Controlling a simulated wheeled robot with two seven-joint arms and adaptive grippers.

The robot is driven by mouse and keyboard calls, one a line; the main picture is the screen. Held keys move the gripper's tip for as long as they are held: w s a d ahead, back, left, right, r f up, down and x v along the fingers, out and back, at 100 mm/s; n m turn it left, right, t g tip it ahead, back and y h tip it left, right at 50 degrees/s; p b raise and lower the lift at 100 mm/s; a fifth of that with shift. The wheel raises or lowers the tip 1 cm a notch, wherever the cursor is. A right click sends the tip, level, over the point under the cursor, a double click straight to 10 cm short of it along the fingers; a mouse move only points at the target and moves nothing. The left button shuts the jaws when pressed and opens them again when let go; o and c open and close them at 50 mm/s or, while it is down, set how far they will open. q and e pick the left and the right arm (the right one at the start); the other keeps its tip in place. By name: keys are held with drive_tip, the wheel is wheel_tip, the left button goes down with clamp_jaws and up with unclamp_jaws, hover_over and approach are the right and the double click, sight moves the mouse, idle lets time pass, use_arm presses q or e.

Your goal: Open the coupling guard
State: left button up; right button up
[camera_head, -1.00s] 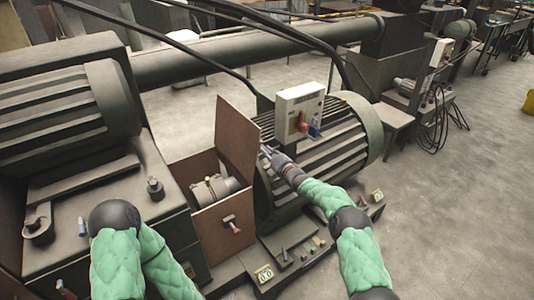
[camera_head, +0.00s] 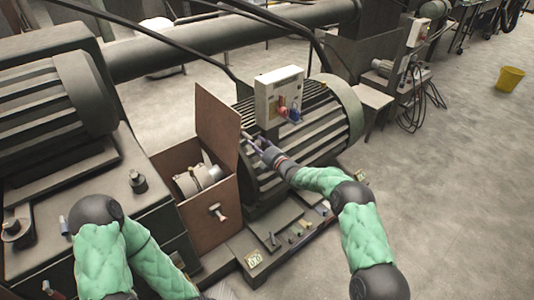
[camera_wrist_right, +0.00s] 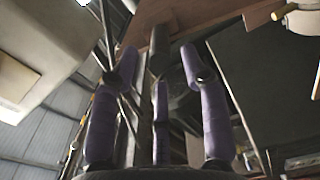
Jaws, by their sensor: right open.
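The coupling guard (camera_head: 207,222) is a brown box between two large ribbed machines. Its lid (camera_head: 217,128) stands raised, nearly upright, and the grey coupling (camera_head: 196,181) shows inside. A small T-shaped handle (camera_head: 217,212) is on the front wall. My right gripper (camera_head: 252,140) is open beside the lid's right edge; I cannot tell whether it touches. In the right wrist view its purple fingers (camera_wrist_right: 160,95) are spread with nothing held between them, and a brown panel (camera_wrist_right: 165,14) shows beyond. My left arm is at lower left, its gripper not visible.
A white control box (camera_head: 280,92) with red and blue switches sits on the ribbed motor (camera_head: 335,125), close to my right gripper. Thick dark cables hang behind. A yellow bucket (camera_head: 510,79) stands on the open floor at right.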

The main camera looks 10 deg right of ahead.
drive_tip(key=v, duration=0.6)
drive_tip(key=shift+s+d, duration=0.2)
drive_tip(key=shift+s, duration=0.05)
